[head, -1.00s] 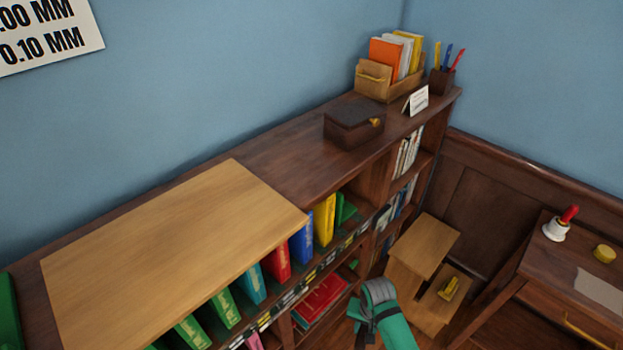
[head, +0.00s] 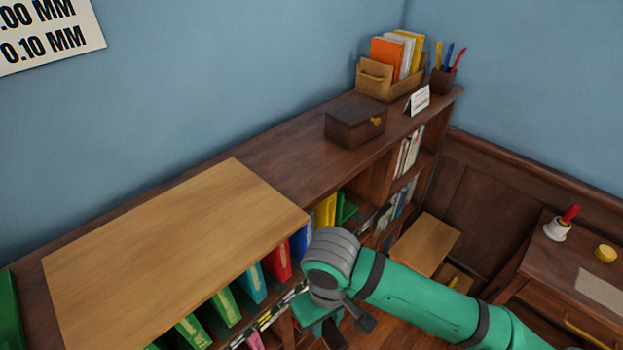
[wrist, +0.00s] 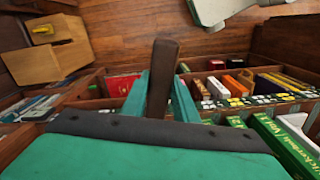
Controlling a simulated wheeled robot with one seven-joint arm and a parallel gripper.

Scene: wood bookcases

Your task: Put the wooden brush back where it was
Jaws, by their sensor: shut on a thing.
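My gripper (wrist: 160,95) is shut on the wooden brush (wrist: 163,62). In the wrist view the brush is a dark brown, handle-like piece standing between the two teal fingers. Its lower part is hidden by the fingers, and I cannot see any bristles. In the head view my teal and grey arm reaches in from the lower right, its gripper end (head: 318,315) in front of the bookcase's front edge.
The bookcase top (head: 290,165) carries a pale wood board (head: 170,255), a dark box (head: 355,122), a file holder (head: 375,82), a white card (head: 417,99) and a pen cup (head: 441,80). Books (head: 325,211) fill shelves below. A step stool (head: 427,242) and desk (head: 535,265) stand right.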

